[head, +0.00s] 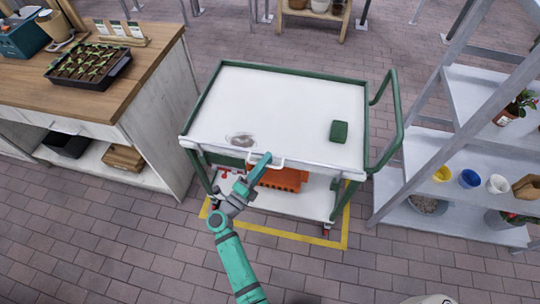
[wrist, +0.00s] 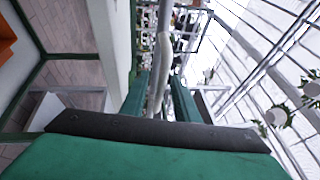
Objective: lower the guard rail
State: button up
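The cart (head: 240,97) has a white top and a green frame. The guard rail (head: 318,172) is the pale strip along its near long edge, and it appears upright. A white loop handle (head: 278,164) is on its outer face, left of the middle. My gripper (head: 262,163) reaches the handle from the front. In the wrist view, my gripper's two green fingers (wrist: 160,98) stand close on either side of the pale handle (wrist: 162,65), with little gap. The exact contact is partly hidden.
A green block (head: 339,131) and a round clear dish (head: 240,140) are on the cart top. An orange crate (head: 283,179) is on the lower shelf. A wooden bench (head: 152,75) stands left and a grey shelf rack (head: 450,150) right.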

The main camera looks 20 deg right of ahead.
jog(key=shift+x, duration=1.55)
grip_shut()
jog(key=shift+f, duration=1.95)
grip_release()
jog(key=shift+a, duration=0.1)
